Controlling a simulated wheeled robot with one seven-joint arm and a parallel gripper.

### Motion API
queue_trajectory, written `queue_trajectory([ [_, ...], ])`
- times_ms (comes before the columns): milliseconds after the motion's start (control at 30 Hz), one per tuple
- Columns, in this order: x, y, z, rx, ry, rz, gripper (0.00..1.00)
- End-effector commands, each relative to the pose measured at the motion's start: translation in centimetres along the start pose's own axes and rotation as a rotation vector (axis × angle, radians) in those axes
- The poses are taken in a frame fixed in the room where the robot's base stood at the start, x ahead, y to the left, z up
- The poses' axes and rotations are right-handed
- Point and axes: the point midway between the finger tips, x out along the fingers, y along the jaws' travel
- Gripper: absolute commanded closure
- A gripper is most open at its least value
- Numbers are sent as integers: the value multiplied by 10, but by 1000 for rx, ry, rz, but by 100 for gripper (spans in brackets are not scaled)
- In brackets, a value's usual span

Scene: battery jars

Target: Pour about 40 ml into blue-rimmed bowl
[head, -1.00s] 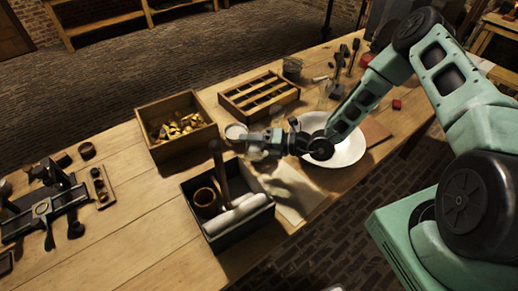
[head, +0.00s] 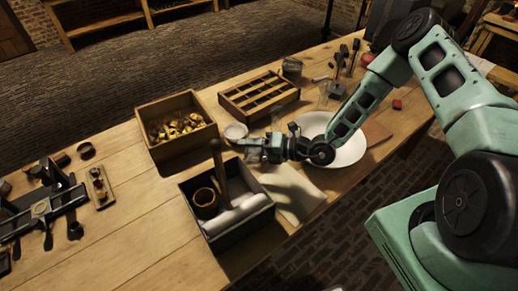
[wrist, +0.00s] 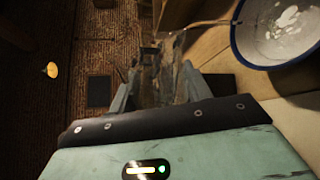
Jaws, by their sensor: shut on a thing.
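My gripper (head: 250,146) is above the bench, pointing left, between the small white bowl and the dark open box. In the wrist view its fingers (wrist: 157,80) are shut on a clear glass vessel (wrist: 166,72), seen faintly between them. How much liquid it holds and its exact tilt cannot be told. The blue-rimmed bowl (wrist: 278,62) is white inside and shows at the upper right of the wrist view, beside the fingers. In the head view it appears to be the small white bowl (head: 236,131), standing just behind the gripper; its rim colour is unclear there.
The dark box (head: 228,234) holds a brown cup and white rolls. A wooden box of brass pieces (head: 158,152) and a slotted wooden tray (head: 231,110) stand behind. A large white basin (head: 347,153) lies under my arm.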

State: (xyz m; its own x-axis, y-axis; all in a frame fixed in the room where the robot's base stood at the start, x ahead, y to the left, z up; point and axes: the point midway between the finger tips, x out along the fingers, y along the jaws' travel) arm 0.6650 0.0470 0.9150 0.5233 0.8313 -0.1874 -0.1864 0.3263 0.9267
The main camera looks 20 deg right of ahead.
Motion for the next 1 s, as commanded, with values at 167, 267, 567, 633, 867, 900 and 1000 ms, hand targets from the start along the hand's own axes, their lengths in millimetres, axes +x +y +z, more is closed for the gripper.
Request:
queue_trajectory([
  [167, 0, 0, -1, 12, 2, 1, 78],
  [267, 0, 0, -1, 17, 3, 1, 78],
  [567, 0, -1, -2, 36, 7, 1, 78],
  [633, 0, -1, -2, 41, 8, 1, 78],
  [867, 0, -2, -2, 54, 10, 1, 78],
  [900, 0, -2, -2, 55, 11, 1, 78],
  [1000, 0, -2, -2, 61, 12, 1, 78],
])
